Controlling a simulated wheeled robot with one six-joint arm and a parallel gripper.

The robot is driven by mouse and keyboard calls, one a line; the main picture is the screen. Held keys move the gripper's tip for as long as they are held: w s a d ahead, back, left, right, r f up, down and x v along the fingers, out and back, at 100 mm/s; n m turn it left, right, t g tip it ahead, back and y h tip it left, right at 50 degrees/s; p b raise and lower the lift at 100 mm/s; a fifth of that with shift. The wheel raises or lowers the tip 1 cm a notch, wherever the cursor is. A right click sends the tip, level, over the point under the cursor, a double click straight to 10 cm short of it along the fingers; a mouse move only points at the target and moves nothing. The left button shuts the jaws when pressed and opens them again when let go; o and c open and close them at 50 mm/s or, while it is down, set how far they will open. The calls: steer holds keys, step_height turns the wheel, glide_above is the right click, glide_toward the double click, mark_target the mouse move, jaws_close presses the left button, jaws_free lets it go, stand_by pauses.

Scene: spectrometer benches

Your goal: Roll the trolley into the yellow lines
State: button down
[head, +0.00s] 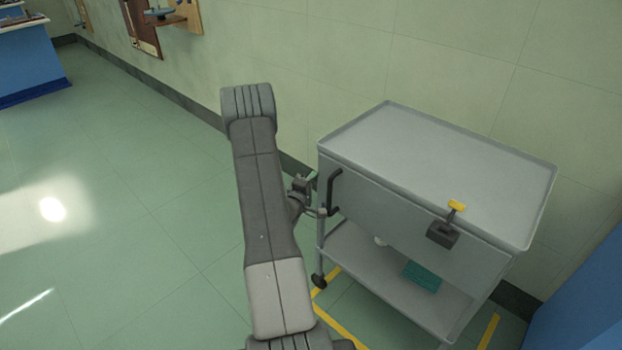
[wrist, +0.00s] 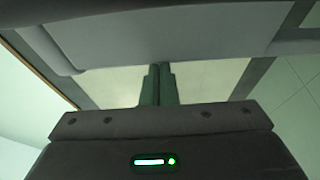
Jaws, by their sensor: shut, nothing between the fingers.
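The grey trolley (head: 440,165) stands upright against the wall at the right of the head view. It has a tray top, a black handle (head: 333,192) at its left end and a yellow-tipped lever (head: 456,206) on a dark box on its front. Yellow lines (head: 340,325) show on the floor around its base, with another stretch (head: 490,331) at the right. Its left front caster (head: 319,281) is beside or on a line; I cannot tell which. My gripper (head: 320,212) is shut and empty near the handle, partly hidden by my arm. Its closed fingers (wrist: 158,84) show below a grey panel in the wrist view.
A blue cabinet (head: 585,300) is close on the right. The pale green wall runs behind. Open floor (head: 130,220) lies to the left, with a blue bench (head: 30,55) far off.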

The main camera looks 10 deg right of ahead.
mark_target(338, 188)
steer(key=s+d+b, duration=0.2)
steer(key=s+d, duration=0.1)
steer(key=s+d+b, duration=0.2)
steer(key=s+d, duration=0.1)
steer(key=shift+s+f, duration=0.2)
steer(key=shift+s, duration=0.15)
steer(key=shift+s+d+r, duration=0.15)
steer(key=shift+s+d, duration=0.05)
steer(key=shift+s, duration=0.15)
